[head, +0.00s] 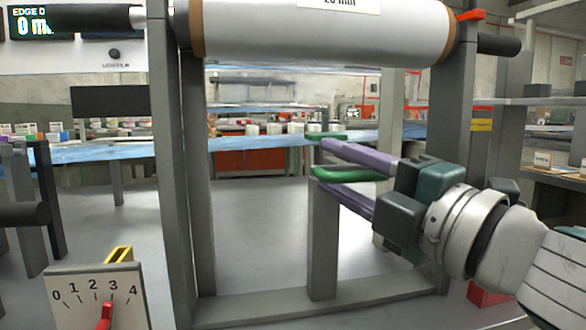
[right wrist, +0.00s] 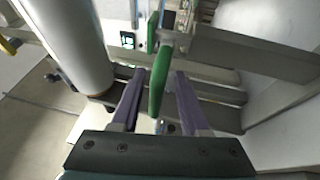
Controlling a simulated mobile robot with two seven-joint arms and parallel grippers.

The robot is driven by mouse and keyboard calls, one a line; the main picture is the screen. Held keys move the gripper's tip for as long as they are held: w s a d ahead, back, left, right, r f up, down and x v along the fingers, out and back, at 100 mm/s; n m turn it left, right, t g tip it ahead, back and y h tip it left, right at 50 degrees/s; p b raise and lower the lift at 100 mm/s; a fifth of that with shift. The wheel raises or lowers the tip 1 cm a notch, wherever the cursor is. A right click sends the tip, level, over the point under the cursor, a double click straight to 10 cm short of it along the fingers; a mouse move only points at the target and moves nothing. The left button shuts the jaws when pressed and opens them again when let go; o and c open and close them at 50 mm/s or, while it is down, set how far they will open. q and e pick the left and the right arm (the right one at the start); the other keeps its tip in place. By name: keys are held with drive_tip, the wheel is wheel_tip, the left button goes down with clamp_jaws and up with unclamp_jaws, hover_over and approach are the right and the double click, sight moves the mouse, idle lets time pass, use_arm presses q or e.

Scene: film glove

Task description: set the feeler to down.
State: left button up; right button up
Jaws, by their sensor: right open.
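A green bar (head: 340,175), which I take to be the feeler, sits at the top of a short grey post (head: 322,245) under the roll. It lies roughly level in the head view. My right gripper (head: 324,163) comes in from the right, its purple fingers open, one above and one below the bar. In the right wrist view the green bar (right wrist: 160,82) stands between the two spread fingers (right wrist: 158,73), with gaps on both sides. I cannot tell whether either finger touches it. My left gripper is not in view.
A large white film roll (head: 320,35) hangs across the grey frame (head: 175,170) above my right gripper. A red tab (head: 471,15) is at its right end. A dial plate (head: 75,301) marked 0 to 4 with a red pointer stands at the lower left. The floor behind is clear.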

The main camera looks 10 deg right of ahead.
drive_tip(key=v, duration=1)
drive_tip(key=shift+b, duration=0.3)
drive_tip(key=shift+r, duration=0.1)
drive_tip(key=s+d+r+m+g+h+p, duration=0.35)
drive_tip(key=d+r+m+h+p, duration=0.5)
drive_tip(key=m+p, duration=0.9)
drive_tip(key=s+a+r+m+g+p, duration=0.25)
drive_tip(key=s+r+g+p, duration=0.2)
drive_tip(key=s+p, duration=0.45)
drive_tip(key=s+a+r+m+g+p, duration=0.2)
drive_tip(key=s+a+r+g+p, duration=0.15)
drive_tip(key=s+g+p, duration=0.55)
wheel_tip(320, 180, up, 34)
drive_tip(key=w+t+p, duration=0.2)
drive_tip(key=p, duration=3.5)
drive_tip(key=shift+r+t, duration=0.15)
drive_tip(key=shift+t, duration=0.15)
